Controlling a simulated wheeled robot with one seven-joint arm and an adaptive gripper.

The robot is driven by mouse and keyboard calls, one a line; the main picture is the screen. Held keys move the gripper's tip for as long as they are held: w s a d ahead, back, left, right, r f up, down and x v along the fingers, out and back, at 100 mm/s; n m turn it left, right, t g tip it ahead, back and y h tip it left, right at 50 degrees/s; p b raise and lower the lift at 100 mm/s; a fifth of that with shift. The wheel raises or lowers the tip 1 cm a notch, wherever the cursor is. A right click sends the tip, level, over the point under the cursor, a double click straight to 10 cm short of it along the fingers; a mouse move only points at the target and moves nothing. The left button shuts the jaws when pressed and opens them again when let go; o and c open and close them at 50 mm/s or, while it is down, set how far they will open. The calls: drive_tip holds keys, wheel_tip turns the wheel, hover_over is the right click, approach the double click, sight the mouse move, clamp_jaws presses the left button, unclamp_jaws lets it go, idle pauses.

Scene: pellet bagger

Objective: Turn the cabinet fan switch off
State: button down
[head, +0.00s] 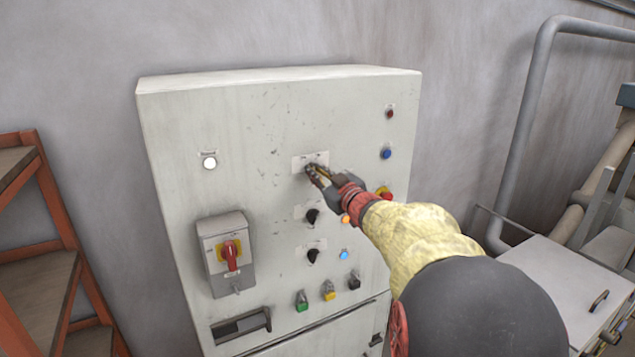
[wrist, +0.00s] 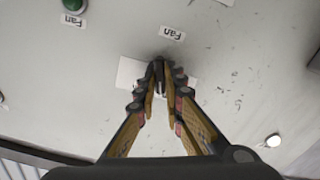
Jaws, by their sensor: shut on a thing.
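The fan switch is a small dark knob (wrist: 159,68) on a pale plate (head: 301,162) in the upper middle of the grey cabinet's front (head: 250,120). In the wrist view an upside-down "Fan" label (wrist: 172,33) lies just beyond it. My gripper (head: 313,172) reaches in from the right and is shut on the knob. In the wrist view its two fingers (wrist: 160,88) close on the knob from both sides. The fingers cover most of the knob, so I cannot tell which way it points.
Two black knobs (head: 312,216) (head: 313,255) sit below. A red-handled switch box (head: 228,254) juts out at lower left. A white lamp (head: 209,163) is at upper left, a blue button (head: 386,153) at right. An orange shelf (head: 60,240) stands left; a pipe (head: 522,130) runs right.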

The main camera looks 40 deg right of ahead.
drive_tip(key=shift+n+b, duration=0.7)
drive_tip(key=shift+n, duration=0.2)
drive_tip(key=c, duration=2)
unclamp_jaws()
drive_tip(key=shift+c, duration=0.2)
drive_tip(key=shift+o, duration=0.7)
drive_tip(key=shift+s, duration=0.1)
drive_tip(key=v, duration=1.1)
drive_tip(key=shift+s, duration=0.35)
drive_tip(key=shift+a+f, duration=0.1)
